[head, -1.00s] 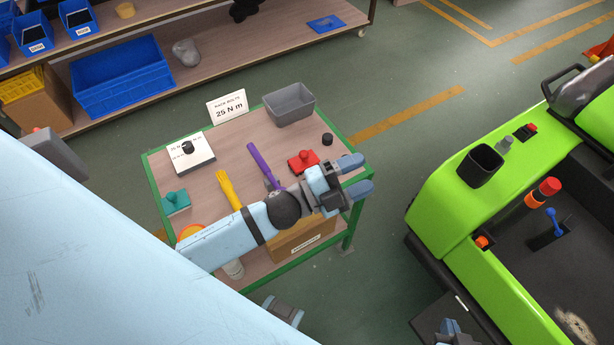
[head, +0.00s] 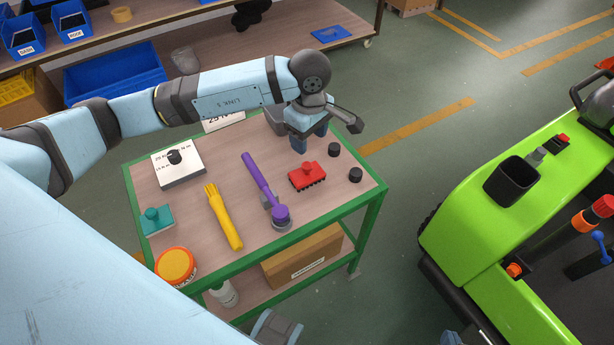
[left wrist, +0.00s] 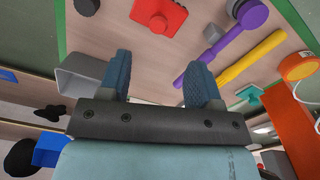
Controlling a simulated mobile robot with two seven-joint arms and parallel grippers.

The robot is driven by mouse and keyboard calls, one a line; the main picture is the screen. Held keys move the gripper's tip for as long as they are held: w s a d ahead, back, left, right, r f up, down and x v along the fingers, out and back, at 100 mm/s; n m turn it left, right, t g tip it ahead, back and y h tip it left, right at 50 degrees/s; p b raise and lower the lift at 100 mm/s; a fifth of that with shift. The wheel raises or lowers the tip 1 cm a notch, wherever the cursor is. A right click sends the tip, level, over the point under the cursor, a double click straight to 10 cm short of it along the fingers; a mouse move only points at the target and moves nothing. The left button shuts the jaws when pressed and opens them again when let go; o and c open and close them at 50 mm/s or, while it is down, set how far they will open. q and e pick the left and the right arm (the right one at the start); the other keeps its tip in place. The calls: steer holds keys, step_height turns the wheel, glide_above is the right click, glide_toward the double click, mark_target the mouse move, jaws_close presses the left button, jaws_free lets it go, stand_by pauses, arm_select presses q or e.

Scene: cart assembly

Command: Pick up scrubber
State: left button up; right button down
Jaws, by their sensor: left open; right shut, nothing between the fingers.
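The scrubber, which I take to be the red block with a round knob and dark bristles (head: 308,176), stands on the right part of the cart top. It also shows at the top of the left wrist view (left wrist: 158,16). My left gripper (head: 309,145) is open and empty, above the cart's far side and just beyond the scrubber in the head view. In the left wrist view its two blue fingers (left wrist: 160,72) are spread apart, with the scrubber ahead of them and nothing between. My right gripper (head: 452,339) only just shows at the bottom edge; it is shut and empty.
On the green-framed cart (head: 300,238), a purple tool (head: 260,180), yellow tool (head: 223,215), teal knobbed block (head: 155,219) and orange-lidded tub (head: 175,266) lie left of the scrubber. Two black caps (head: 355,175) are at its right. A grey bin (left wrist: 80,78) is near the left gripper.

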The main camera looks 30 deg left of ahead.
mark_target(307, 164)
arm_select(q)
step_height(307, 164, down, 7)
steer(key=shift+r, duration=0.1)
steer(key=f, duration=0.5)
steer(key=shift+w+a, duration=0.15)
steer(key=shift+a, duration=0.2)
steer(key=c, duration=1)
steer(key=shift+c, duration=0.2)
steer(key=shift+r, duration=0.1)
step_height(307, 164, up, 20)
